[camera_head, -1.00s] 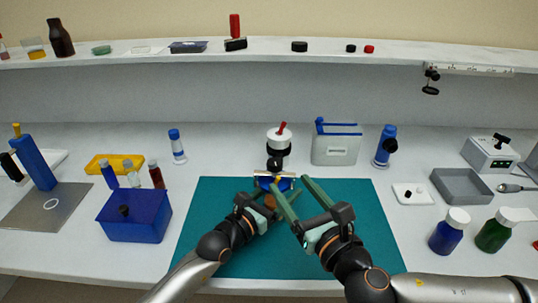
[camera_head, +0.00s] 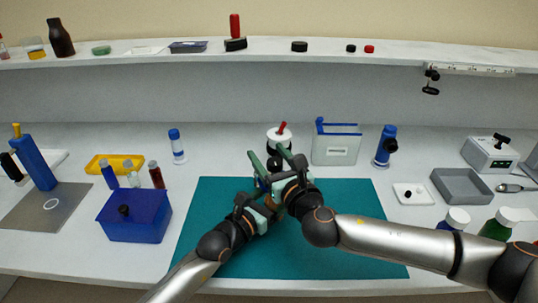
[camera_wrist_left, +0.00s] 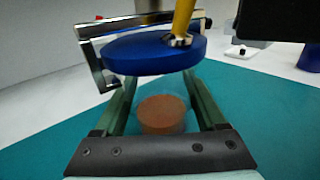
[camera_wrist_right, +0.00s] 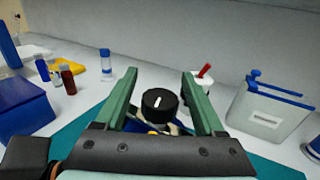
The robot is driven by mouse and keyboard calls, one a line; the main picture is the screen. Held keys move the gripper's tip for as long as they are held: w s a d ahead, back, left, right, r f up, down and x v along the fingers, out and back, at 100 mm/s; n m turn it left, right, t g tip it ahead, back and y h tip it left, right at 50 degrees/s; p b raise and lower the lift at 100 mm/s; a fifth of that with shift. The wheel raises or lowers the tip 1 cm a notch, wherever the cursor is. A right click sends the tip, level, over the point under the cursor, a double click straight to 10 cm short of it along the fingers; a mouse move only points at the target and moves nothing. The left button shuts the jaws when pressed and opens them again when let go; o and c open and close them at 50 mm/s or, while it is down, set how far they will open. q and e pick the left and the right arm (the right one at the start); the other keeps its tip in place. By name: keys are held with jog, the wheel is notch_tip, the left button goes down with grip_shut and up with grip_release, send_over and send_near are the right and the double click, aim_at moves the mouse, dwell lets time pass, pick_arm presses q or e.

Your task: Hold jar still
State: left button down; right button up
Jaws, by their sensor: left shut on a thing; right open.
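The jar (camera_wrist_left: 162,115), clear with brown contents, stands between the fingers of my left gripper (camera_wrist_left: 160,90), which is shut on it over the teal mat (camera_head: 350,225). A blue disc-shaped lid (camera_wrist_left: 150,54) sits above the jar, with a shiny metal frame (camera_wrist_left: 95,65) and a yellow rod (camera_wrist_left: 183,18) at it. In the right wrist view a black knob with a white mark (camera_wrist_right: 160,104) shows above the blue part. My right gripper (camera_wrist_right: 160,90) is open, its fingers on either side of the knob with gaps. In the head view my grippers mostly hide the jar.
Behind the mat stand a white pot with a red stick (camera_head: 279,136) and a white box with a blue top (camera_head: 336,146). A blue box (camera_head: 135,216) stands left of the mat. A grey tray (camera_head: 462,187) lies right. The mat's front is clear.

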grip_shut()
dwell(0.6)
